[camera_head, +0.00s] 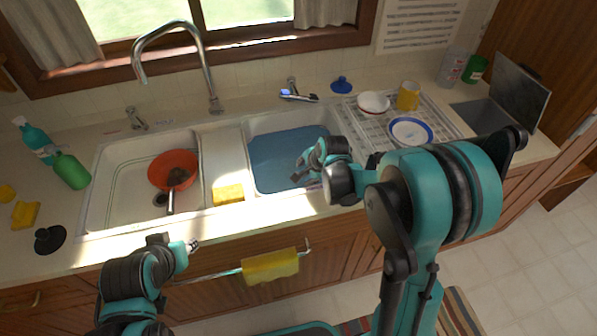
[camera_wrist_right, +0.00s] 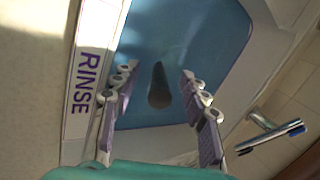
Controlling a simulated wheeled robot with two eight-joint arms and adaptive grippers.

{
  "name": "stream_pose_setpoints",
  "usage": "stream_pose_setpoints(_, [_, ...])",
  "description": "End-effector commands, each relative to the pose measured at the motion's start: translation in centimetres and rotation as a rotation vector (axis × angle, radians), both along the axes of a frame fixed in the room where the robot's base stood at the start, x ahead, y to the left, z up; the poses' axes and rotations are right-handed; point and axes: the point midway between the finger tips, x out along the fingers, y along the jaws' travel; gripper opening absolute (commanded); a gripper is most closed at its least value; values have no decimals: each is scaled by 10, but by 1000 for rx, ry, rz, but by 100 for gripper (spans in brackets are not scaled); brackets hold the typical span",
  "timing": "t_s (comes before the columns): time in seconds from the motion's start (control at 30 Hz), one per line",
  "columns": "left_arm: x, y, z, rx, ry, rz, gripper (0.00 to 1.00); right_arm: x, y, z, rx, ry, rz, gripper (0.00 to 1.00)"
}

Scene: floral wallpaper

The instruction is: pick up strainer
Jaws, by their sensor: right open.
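A red-orange bowl (camera_head: 159,160) sits in the left sink basin, with a dark round object (camera_head: 178,176) in it whose handle points to the front; I cannot tell if either is the strainer. My right gripper (camera_head: 309,158) is over the right basin, filled with blue water (camera_head: 275,150). In the right wrist view the right gripper (camera_wrist_right: 158,88) is open and empty. A dark oval (camera_wrist_right: 159,86) shows between its fingers, over the blue; what it is is unclear. My left gripper (camera_head: 192,246) is at the counter's front edge, left of the towel; its jaws are too small to read.
The faucet (camera_head: 208,75) stands behind the sinks. A yellow sponge (camera_head: 229,194) lies on the front rim. A dish rack (camera_head: 440,125) with a bowl, plate and mug is on the right. Bottles (camera_head: 70,170) and a black round item (camera_head: 49,239) are on the left. A label reading RINSE (camera_wrist_right: 85,85) is beside the right basin.

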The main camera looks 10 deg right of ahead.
Motion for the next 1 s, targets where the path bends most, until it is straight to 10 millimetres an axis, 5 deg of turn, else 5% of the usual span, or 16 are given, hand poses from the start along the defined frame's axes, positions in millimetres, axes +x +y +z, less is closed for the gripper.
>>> stream_pose_setpoints(0.5, [0,0,-33,0,0,0,33,34,-1,-58,-1,0,3,44])
stream_pose_setpoints(0.77, [0,0,-33,0,0,0,33,36,-1,-60,-1,0,2,44])
stream_pose_setpoints(0.93, [0,0,-33,0,0,0,33,36,-1,-60,-1,0,2,2])
stream_pose_setpoints(1.0, [0,0,-33,0,0,0,33,36,-1,-60,-1,0,2,0])
